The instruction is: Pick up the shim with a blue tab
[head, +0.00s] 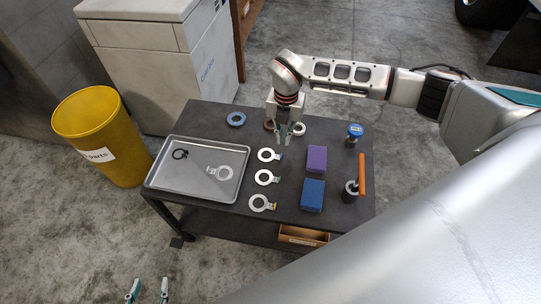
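Three flat ring shims with small tabs lie in a column on the dark table. The top shim (266,155) has a tab on its right that looks blue. The middle shim (264,177) has a tab that looks greenish, and the bottom shim (260,203) one that looks yellowish. My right gripper (284,138) points down just above and right of the top shim, seemingly apart from it. Its fingertips are small here, and I cannot tell how open they are. My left gripper (148,290) is open and empty at the bottom left, over the floor.
A metal tray (167,188) holds a dark ring and a pale shim. A blue ring (236,119), a pale ring (298,129), a purple block (316,159), a blue block (312,194), a blue-topped part (354,134) and an orange-handled tool (362,175) stand around. A yellow bin (95,128) is left.

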